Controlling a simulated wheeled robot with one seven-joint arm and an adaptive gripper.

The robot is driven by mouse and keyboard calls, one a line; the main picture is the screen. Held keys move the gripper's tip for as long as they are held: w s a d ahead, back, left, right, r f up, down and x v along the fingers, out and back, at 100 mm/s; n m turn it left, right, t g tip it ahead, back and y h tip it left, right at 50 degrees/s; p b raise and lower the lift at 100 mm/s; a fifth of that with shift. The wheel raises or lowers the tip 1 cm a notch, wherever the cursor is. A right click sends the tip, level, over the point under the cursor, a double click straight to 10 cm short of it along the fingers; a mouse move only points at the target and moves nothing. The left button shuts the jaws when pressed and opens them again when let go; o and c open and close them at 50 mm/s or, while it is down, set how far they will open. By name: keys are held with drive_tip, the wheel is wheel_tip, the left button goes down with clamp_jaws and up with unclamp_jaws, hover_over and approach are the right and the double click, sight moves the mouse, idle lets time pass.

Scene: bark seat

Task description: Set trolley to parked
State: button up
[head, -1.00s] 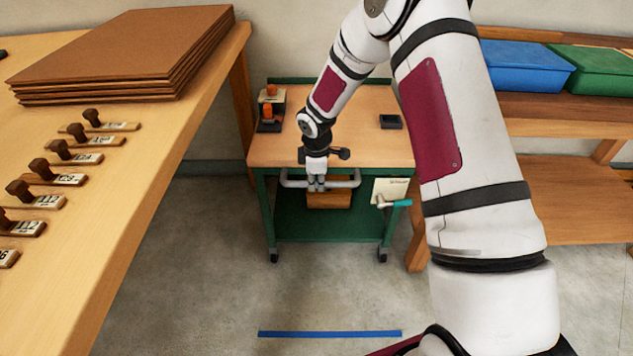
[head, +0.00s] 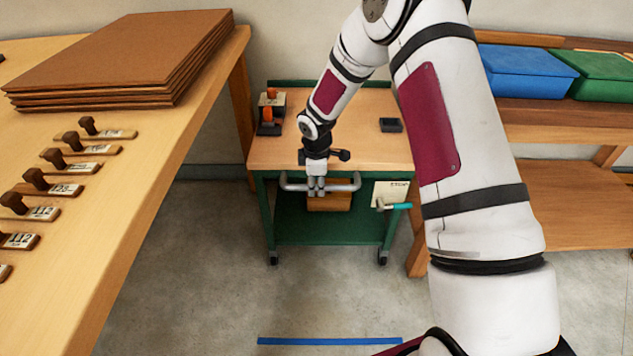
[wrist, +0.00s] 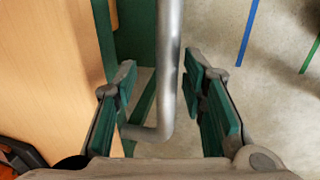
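The trolley (head: 370,140) has a wooden top and a green frame on castors, and stands against the back wall in the head view. A grey bar handle (head: 346,186) runs along its near side. My gripper (head: 316,190) is down at the middle of the handle. In the wrist view, the open fingers of my gripper (wrist: 165,82) are on both sides of the handle bar (wrist: 169,55); the bar is nearer the right pad. A lever with a teal grip (head: 398,206) and a pale card (head: 388,191) are at the trolley's right front.
A blue floor strip (head: 330,341) lies in front of the trolley. A workbench (head: 150,100) with boards and several stamps is at left. A shelf (head: 560,205) with a blue bin (head: 525,70) and a green bin (head: 605,75) is at right. Floor before the trolley is clear.

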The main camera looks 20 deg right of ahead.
drive_tip(key=shift+r, duration=0.1)
drive_tip(key=v, duration=1.1)
drive_tip(key=shift+r, duration=0.4)
drive_tip(key=shift+s, duration=0.1)
